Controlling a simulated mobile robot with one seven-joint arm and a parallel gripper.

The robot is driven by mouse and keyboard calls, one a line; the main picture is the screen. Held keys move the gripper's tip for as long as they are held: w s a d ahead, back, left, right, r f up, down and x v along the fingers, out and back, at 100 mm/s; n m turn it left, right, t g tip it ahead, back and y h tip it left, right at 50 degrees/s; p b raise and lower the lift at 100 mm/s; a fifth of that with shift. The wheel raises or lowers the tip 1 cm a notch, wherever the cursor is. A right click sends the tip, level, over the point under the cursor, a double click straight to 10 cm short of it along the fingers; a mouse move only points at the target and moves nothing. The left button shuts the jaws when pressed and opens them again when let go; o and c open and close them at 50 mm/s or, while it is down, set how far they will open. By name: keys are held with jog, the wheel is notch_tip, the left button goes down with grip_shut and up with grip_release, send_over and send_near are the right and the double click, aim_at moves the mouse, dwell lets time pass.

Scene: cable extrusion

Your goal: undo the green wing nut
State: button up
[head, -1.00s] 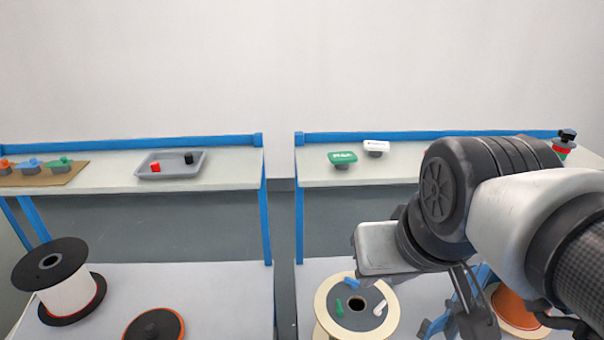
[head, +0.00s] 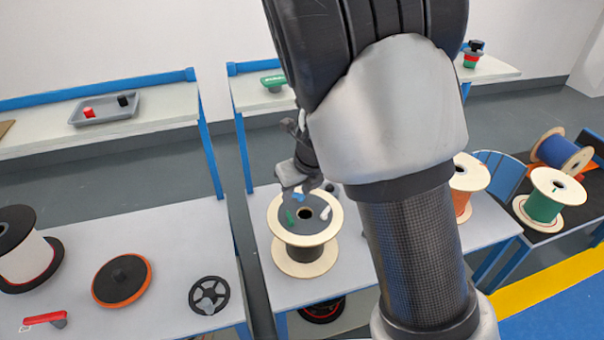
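A small green piece (head: 290,217), which looks like the green wing nut, sits on the left part of the grey top face of a cream spool (head: 305,267). A blue piece (head: 299,197) and a white piece (head: 324,213) sit on the same face around the dark central hole. My gripper (head: 302,187) is just above the far side of this spool, close to the blue piece and behind the green one. My arm partly covers it, so its finger opening is unclear. I see no contact with the green piece.
A black handwheel (head: 209,296), an orange-rimmed disc (head: 122,280) and a black-and-white spool (head: 22,255) stand on the left table. A grey tray (head: 105,108) is on the back shelf. My arm hides part of the right table.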

aim_at(291, 218)
jog(key=shift+m, duration=0.7)
jog(key=b+x, duration=0.1)
jog(key=x, duration=0.5)
jog(key=b+x, duration=0.2)
jog(key=x, duration=0.4)
jog(key=d+b+x, duration=0.1)
jog(key=b+x, duration=0.1)
jog(key=x, duration=0.4)
jog(key=shift+w+f, duration=0.25)
jog(key=shift+f, duration=0.15)
jog(key=shift+c, duration=0.5)
grip_shut()
